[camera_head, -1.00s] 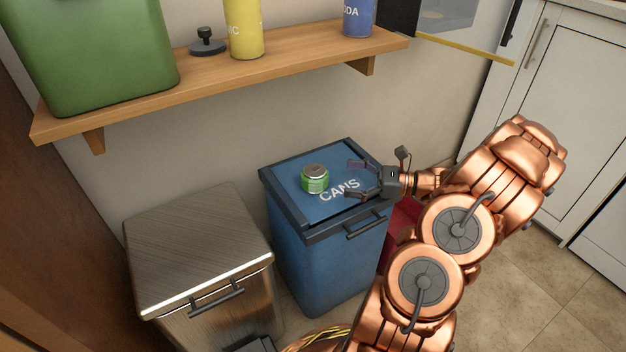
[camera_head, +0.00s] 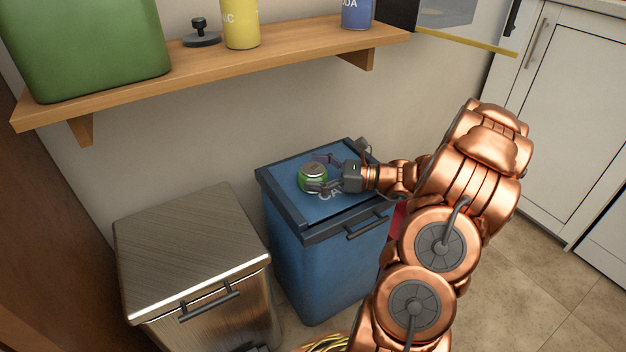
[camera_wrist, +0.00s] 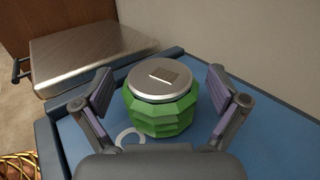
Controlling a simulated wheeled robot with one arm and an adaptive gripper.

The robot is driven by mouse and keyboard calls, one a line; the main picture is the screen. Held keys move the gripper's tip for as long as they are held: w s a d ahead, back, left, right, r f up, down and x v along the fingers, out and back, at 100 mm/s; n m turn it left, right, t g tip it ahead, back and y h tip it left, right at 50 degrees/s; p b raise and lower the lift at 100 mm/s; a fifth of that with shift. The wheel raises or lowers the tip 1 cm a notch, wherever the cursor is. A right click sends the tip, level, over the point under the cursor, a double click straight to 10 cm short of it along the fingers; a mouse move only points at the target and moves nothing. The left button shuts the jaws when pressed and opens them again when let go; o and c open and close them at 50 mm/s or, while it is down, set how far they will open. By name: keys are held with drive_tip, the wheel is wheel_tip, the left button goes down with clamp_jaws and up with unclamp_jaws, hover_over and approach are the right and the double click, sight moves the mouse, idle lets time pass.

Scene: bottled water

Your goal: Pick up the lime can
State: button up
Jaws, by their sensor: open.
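The lime can (camera_head: 313,175) is short and green with a silver top. It stands upright on the lid of the blue bin (camera_head: 330,270). My gripper (camera_head: 321,172) is at the can from the right, with its fingers reaching to either side of it. In the wrist view the can (camera_wrist: 162,108) sits between the two open fingers of my gripper (camera_wrist: 160,95), with a visible gap on each side. The near finger hides part of the can's lower side in the head view.
A metal bin (camera_head: 190,250) stands left of the blue bin. A wooden shelf (camera_head: 290,62) above holds a green container (camera_head: 85,50), a yellow canister (camera_head: 240,25), a blue can (camera_head: 357,12) and a black-knobbed lid (camera_head: 201,38). The wall is close behind.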

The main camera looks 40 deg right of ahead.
sight(316, 169)
drive_tip(key=shift+c, duration=0.3)
drive_tip(key=c, duration=1)
drive_tip(key=shift+r, duration=0.15)
drive_tip(key=shift+r+p, duration=0.6)
drive_tip(key=shift+r, duration=0.1)
drive_tip(key=shift+s+d+r+p, duration=0.2)
drive_tip(key=shift+r+p, duration=0.25)
drive_tip(key=shift+r, duration=0.2)
drive_tip(key=shift+s+d+r+p, duration=0.15)
drive_tip(key=shift+r+p, duration=0.25)
drive_tip(key=shift+r, duration=0.2)
drive_tip(key=s+d+p, duration=0.1)
drive_tip(key=s+d, duration=0.1)
drive_tip(key=s, duration=0.2)
drive_tip(key=s+d+p, duration=0.2)
drive_tip(key=s, duration=0.3)
drive_tip(key=s+d+r+p, duration=0.1)
drive_tip(key=s+d, duration=0.1)
drive_tip(key=s, duration=0.2)
drive_tip(key=shift+s+d, duration=0.25)
drive_tip(key=shift+s, duration=0.1)
